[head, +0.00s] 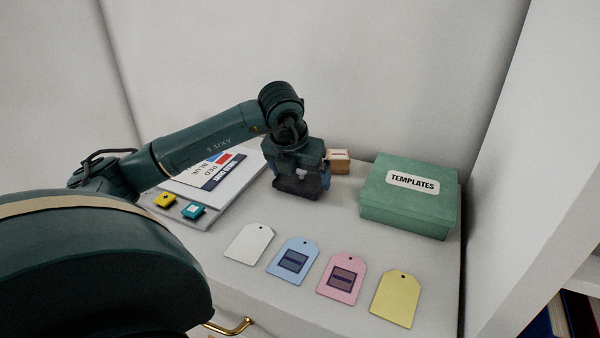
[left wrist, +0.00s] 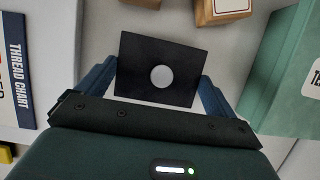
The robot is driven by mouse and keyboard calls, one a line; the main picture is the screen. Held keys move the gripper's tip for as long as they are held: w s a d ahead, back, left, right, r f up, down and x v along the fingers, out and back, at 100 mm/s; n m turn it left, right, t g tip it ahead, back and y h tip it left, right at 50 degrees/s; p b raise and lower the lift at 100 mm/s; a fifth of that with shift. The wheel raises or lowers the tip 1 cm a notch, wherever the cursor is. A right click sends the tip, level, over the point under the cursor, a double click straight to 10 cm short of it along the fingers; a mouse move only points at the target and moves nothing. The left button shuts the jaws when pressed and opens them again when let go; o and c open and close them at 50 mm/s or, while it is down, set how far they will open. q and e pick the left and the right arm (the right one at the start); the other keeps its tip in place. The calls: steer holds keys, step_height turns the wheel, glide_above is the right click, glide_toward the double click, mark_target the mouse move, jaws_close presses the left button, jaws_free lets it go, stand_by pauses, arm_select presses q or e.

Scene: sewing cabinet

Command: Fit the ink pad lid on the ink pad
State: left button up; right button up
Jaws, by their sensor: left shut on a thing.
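My left gripper (head: 300,186) points down over the cabinet top, behind the row of tags. In the left wrist view, its two blue-grey fingers stand on either side of a flat black square with a pale round spot at its middle, which looks like the ink pad lid (left wrist: 138,84). The gripper is shut on it, and the lid sits slightly turned between the fingers. I cannot make out the ink pad separately; the lid and gripper may hide it. I cannot tell whether the lid touches anything below. My right gripper is not in view.
A green templates box (head: 410,198) stands right of the gripper. A wooden block (head: 339,162) is just behind it. Thread chart cards (head: 215,172) and yellow (head: 165,200) and teal (head: 193,210) pieces lie left. Several tags, one pink (head: 343,278), lie along the front.

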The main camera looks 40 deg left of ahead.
arm_select(q)
steer(key=shift+f, duration=0.25)
steer(key=o, duration=0.8)
steer(key=v, duration=1.3)
